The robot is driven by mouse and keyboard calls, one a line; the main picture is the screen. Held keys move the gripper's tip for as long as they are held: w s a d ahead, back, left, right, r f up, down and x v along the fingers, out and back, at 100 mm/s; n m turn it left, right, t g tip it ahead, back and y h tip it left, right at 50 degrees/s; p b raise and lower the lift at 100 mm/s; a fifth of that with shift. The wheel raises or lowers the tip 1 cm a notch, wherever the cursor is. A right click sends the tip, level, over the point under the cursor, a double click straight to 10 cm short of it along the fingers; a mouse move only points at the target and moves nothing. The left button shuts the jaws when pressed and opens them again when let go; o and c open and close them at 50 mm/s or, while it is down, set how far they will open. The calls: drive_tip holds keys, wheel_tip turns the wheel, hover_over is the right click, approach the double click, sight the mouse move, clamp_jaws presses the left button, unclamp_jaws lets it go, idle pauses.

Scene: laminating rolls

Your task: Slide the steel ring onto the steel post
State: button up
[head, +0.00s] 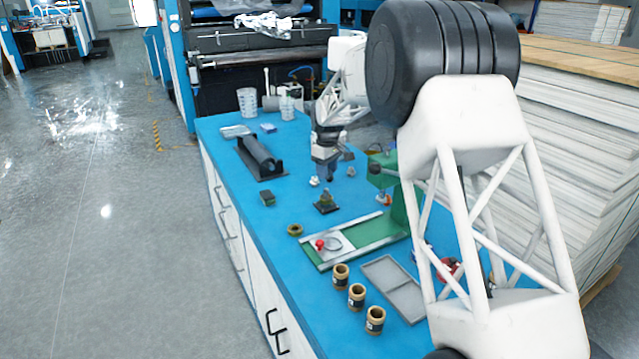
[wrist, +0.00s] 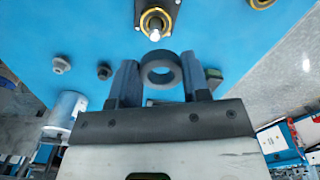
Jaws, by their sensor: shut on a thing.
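My gripper (head: 326,172) hangs over the blue bench, and its two fingers also show in the wrist view (wrist: 161,78). It is shut on a grey steel ring (wrist: 160,57), held between the fingers with its hole visible. In the head view I cannot clearly make out the ring. The steel post (wrist: 155,32) has a bright tip and rises from a brass-coloured collar on a dark base. In the head view the post's base (head: 326,207) stands just below my gripper. In the wrist view the ring and post appear apart, with the post beyond the ring.
A brass-coloured ring (head: 295,230) lies nearer on the bench (head: 235,160). A black roller in a cradle (head: 262,158) is to the left, and a green press (head: 405,200) to the right. Small metal fittings (wrist: 60,65) lie nearby. Several brass bushings (head: 357,296) stand in front.

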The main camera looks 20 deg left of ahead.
drive_tip(key=shift+w+d+r, duration=0.1)
drive_tip(key=shift+w+r, duration=0.05)
drive_tip(key=shift+w, duration=0.25)
drive_tip(key=shift+f, duration=0.2)
drive_tip(key=shift+f, duration=2.55)
drive_tip(key=shift+f, duration=1.85)
idle(0.6)
drive_tip(key=o, duration=1.5)
drive_tip(key=shift+r, duration=0.2)
